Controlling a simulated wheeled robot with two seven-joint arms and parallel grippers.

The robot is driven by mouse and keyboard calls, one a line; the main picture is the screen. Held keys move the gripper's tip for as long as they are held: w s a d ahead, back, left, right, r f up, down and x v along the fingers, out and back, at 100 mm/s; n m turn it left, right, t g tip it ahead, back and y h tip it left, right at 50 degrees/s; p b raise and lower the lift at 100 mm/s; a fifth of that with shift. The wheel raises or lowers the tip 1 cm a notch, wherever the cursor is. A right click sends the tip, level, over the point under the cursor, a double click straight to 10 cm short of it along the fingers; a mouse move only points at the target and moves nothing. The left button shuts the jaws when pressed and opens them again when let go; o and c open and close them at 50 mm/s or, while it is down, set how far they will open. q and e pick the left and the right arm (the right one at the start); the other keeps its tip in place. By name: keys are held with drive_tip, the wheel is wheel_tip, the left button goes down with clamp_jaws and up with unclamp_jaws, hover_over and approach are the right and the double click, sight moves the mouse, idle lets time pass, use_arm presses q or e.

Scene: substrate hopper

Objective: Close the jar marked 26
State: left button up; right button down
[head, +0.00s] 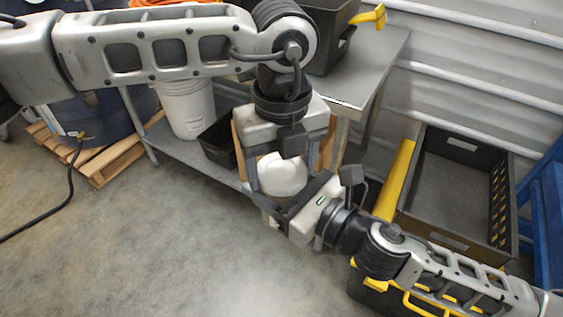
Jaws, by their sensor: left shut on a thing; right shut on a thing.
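A white jar (268,204) with a rounded white lid (282,172) is held in mid-air between my two grippers, in the middle of the head view. My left gripper (284,168) comes down from above, with its fingers on either side of the lid, shut on it. My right gripper (281,201) reaches in from the lower right and is shut on the jar's body below the lid. Fingers hide most of the body, and no number can be read. I cannot tell how tightly the lid sits on the jar.
A grey metal bench (366,70) stands behind, with a white bucket (187,108) and a black bin (218,142) on its lower shelf. A large dark crate (455,240) is at the right, beside a blue frame (549,205). A wooden pallet (112,160) lies at the left.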

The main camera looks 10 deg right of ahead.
use_arm(q)
drive_tip(key=o, duration=1.1)
drive_tip(key=shift+r, duration=0.15)
drive_tip(key=shift+r, duration=2.15)
drive_tip(key=shift+c, duration=0.5)
wheel_tip(320, 180, up, 4)
drive_tip(key=n, duration=0.3)
drive_tip(key=shift+f, duration=0.25)
drive_tip(key=shift+f, duration=4.05)
